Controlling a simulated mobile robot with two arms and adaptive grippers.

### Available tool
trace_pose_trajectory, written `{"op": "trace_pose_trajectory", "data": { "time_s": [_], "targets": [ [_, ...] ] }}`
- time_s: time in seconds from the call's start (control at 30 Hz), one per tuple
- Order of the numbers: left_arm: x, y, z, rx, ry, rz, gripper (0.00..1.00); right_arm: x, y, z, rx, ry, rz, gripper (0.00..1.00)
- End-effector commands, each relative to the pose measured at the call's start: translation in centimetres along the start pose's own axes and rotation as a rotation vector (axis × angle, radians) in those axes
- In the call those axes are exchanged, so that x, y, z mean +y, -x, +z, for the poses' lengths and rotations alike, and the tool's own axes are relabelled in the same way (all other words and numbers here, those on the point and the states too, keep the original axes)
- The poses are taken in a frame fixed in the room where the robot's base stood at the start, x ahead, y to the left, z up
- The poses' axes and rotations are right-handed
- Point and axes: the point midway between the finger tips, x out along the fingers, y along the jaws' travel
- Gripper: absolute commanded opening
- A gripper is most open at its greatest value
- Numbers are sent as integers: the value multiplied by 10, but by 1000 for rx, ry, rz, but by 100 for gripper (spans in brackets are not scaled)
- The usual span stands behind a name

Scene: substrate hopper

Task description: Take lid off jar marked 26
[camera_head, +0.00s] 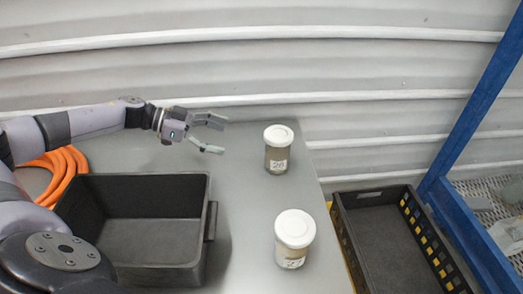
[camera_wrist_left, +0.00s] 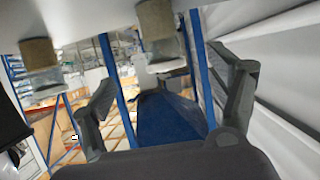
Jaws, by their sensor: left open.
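The jar marked 26 (camera_head: 277,155) stands upright on the grey table near the back wall, with its white lid (camera_head: 278,135) on. Its label faces the head camera. My left gripper (camera_head: 217,135) is open and empty, to the left of this jar and apart from it, with its fingers pointing towards it. In the left wrist view, which looks upside down, the open fingers (camera_wrist_left: 165,110) show with the jar (camera_wrist_left: 156,22) and its lid (camera_wrist_left: 165,63) beyond them at the top. My right gripper is in neither view.
A second white-lidded jar (camera_head: 293,240) stands nearer the front; its label is hard to read. A black bin (camera_head: 140,180) sits on the table at left, beside an orange hose (camera_head: 62,170). A black crate (camera_head: 388,196) is right of the table. The corrugated wall is close behind.

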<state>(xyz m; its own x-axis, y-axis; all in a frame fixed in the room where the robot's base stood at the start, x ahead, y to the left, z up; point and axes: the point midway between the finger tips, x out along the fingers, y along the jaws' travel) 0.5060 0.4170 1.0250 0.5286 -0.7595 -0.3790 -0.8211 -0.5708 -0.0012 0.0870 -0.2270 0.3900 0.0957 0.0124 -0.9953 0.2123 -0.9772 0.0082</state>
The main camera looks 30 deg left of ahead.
Motion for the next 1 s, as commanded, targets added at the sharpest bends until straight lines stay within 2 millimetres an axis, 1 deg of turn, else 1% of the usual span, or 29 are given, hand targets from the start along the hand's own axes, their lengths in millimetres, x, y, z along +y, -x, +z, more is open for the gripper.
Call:
{"op": "trace_pose_trajectory", "data": {
  "time_s": [0.03,0.1,0.2,0.37,0.5,0.6,0.7,0.83,1.0],
  "targets": [
    [1,-5,0,-1,2,3,81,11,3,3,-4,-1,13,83],
    [1,-16,-2,0,3,4,81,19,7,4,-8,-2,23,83],
    [1,-38,-3,2,2,4,81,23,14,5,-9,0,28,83],
    [1,-73,-3,1,2,3,81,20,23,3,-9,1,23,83],
    [1,-100,-2,0,2,1,81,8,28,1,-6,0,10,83],
    [0,-112,-1,-1,1,0,81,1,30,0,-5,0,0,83],
    [0,-118,0,-1,0,-2,81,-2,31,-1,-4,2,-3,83],
    [1,-128,0,-1,2,1,81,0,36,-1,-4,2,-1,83],
    [2,-154,0,-1,2,1,81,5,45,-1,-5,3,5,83]
  ]
}}
